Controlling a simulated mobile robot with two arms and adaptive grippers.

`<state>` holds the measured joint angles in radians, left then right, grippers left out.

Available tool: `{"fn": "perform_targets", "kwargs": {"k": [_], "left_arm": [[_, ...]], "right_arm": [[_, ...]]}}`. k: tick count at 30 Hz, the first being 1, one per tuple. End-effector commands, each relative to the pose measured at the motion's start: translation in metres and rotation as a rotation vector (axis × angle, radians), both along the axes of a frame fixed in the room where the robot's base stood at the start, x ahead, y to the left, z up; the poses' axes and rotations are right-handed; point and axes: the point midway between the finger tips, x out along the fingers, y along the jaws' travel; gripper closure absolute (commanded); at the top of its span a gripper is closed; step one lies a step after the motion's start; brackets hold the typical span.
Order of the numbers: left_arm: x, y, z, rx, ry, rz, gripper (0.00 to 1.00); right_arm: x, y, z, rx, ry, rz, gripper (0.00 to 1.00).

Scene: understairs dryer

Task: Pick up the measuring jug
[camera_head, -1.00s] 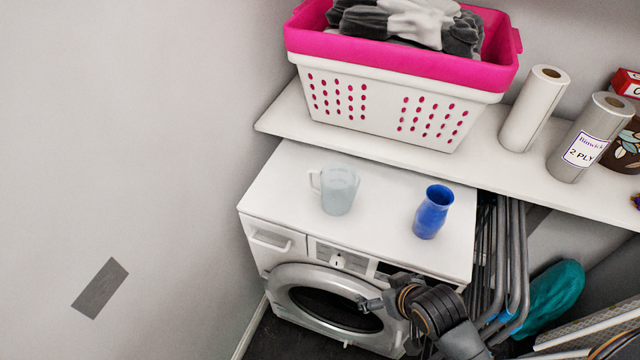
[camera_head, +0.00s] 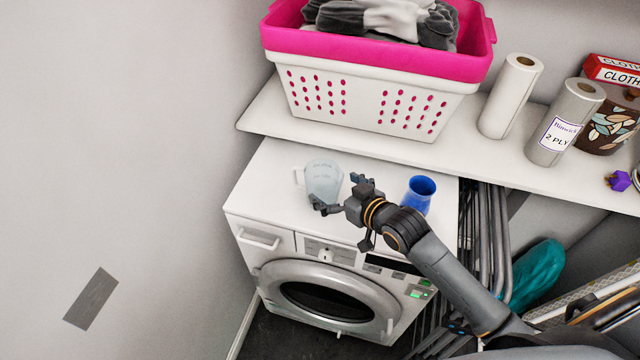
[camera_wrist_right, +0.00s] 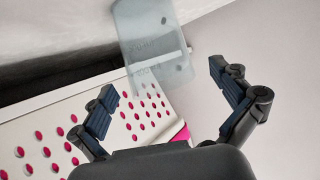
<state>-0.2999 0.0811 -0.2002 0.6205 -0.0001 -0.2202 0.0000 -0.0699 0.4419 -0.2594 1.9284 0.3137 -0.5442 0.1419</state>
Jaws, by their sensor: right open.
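The measuring jug (camera_head: 323,178) is translucent pale blue and stands upright on top of the white dryer, its handle towards the left. My right gripper (camera_head: 338,196) is open at the jug's near right side in the head view and hides a little of its lower edge. In the right wrist view the jug (camera_wrist_right: 152,50) shows ahead, between and beyond the two open fingers (camera_wrist_right: 165,95). Nothing is between the fingertips that I can see as held. My left gripper is not in view.
A shelf (camera_head: 262,112) behind holds a pink and white laundry basket (camera_head: 370,55) and paper rolls (camera_head: 511,95). The dryer top's left side is clear.

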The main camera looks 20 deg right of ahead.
Motion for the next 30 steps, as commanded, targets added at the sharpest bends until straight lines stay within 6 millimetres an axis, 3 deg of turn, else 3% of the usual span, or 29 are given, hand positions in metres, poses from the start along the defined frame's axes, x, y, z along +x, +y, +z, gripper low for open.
{"fn": "perform_targets", "kwargs": {"k": [18, 27, 30], "left_arm": [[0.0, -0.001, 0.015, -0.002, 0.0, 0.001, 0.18], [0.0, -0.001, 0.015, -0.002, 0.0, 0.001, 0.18], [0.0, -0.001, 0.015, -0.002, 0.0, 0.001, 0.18]], "right_arm": [[0.053, 0.016, -0.025, 0.0, 0.001, 0.001, 0.0], [0.056, 0.017, -0.028, 0.0, 0.001, 0.001, 0.0], [0.056, 0.017, -0.028, 0.0, 0.001, 0.001, 0.2]]}}
